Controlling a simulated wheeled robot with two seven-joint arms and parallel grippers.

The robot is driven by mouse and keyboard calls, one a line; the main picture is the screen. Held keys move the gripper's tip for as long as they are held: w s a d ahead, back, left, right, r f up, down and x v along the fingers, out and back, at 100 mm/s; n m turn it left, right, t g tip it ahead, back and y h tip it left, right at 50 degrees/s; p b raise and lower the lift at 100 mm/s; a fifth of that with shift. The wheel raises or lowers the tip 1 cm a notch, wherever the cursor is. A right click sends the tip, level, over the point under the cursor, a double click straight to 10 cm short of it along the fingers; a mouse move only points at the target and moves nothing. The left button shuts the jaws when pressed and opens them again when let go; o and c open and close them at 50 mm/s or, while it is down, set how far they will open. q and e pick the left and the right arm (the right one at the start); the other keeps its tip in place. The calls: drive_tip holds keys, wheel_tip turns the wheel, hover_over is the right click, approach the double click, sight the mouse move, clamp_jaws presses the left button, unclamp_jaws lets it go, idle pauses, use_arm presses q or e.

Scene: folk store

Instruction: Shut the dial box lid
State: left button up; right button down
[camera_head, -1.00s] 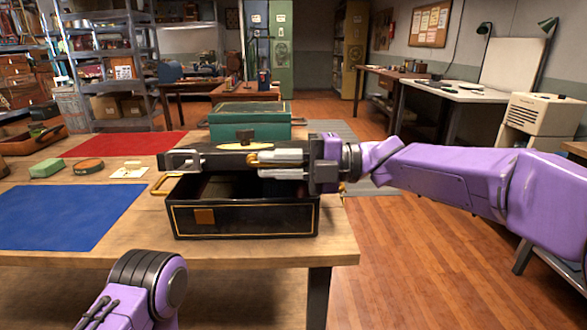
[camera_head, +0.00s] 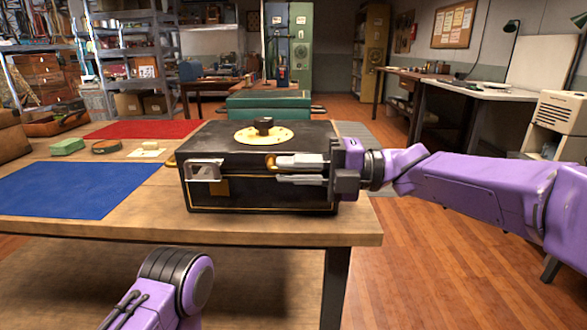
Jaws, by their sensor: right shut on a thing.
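The black dial box (camera_head: 235,200) stands on the wooden table near its right front corner. Its lid (camera_head: 215,138) is down over the box, with a round cream dial plate and black knob (camera_head: 264,130) on top. Any small gap under the lid is hard to tell. A silver hasp (camera_head: 204,171) hangs at the lid's front left, partly over a brass plate (camera_head: 221,187). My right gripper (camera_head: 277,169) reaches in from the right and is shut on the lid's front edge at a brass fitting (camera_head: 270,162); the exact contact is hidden. My left gripper is out of view.
A blue mat (camera_head: 75,190) and a red mat (camera_head: 140,129) lie left on the table (camera_head: 150,222). A green case (camera_head: 268,103) stands behind the box.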

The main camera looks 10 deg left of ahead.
drive_tip(key=c, duration=1.2)
unclamp_jaws()
drive_tip(key=shift+w+f, duration=0.1)
drive_tip(key=shift+f, duration=0.2)
drive_tip(key=shift+o, duration=0.2)
drive_tip(key=shift+r, duration=0.1)
drive_tip(key=shift+d, duration=0.35)
drive_tip(key=v, duration=1)
drive_tip(key=shift+p, duration=0.35)
